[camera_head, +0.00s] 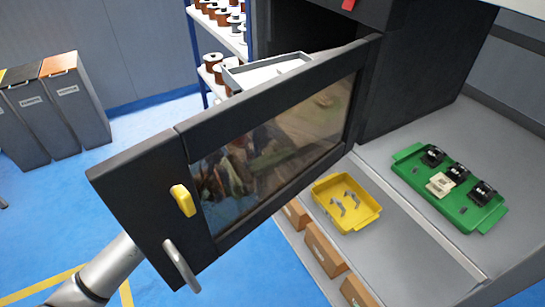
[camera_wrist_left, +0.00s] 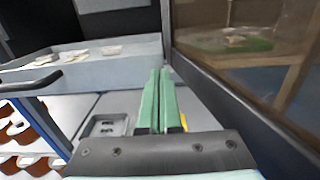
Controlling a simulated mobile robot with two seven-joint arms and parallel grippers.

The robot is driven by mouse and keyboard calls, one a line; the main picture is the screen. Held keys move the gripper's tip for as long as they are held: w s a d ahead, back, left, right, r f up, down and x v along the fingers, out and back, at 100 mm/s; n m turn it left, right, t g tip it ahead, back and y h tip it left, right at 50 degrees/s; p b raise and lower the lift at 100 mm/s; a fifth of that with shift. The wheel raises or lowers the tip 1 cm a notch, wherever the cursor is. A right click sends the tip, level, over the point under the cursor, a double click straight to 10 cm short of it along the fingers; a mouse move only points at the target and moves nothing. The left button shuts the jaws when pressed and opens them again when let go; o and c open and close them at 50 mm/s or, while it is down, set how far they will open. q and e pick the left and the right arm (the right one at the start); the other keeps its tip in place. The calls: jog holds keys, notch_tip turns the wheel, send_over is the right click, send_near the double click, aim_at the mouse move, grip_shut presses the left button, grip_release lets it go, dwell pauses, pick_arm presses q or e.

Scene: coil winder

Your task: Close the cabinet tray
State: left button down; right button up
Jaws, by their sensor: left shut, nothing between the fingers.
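The grey cabinet tray (camera_head: 262,75) sticks out of the dark cabinet (camera_head: 415,75), partly hidden behind the open door (camera_head: 145,195). In the left wrist view the tray (camera_wrist_left: 95,77) is at the left, with a dark handle (camera_wrist_left: 32,84) on its front and several pale pieces in it. The black door has a window, a yellow latch (camera_head: 184,200) and a grey handle (camera_head: 181,265). My left gripper (camera_wrist_left: 160,73) is shut and empty, between the tray and the door, apart from the tray. In the head view the door hides it. My right gripper is not visible.
A yellow tray (camera_head: 346,203) with small metal parts and a green tray (camera_head: 450,187) with black parts stand on the grey bench to the right. A shelf (camera_head: 215,85) with copper spools stands behind. Bins (camera_head: 55,110) stand far left. The blue floor between is clear.

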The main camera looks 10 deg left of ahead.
pick_arm(q)
jog(key=x, duration=0.8)
jog(key=shift+p, duration=0.3)
jog(key=shift+a, duration=0.1)
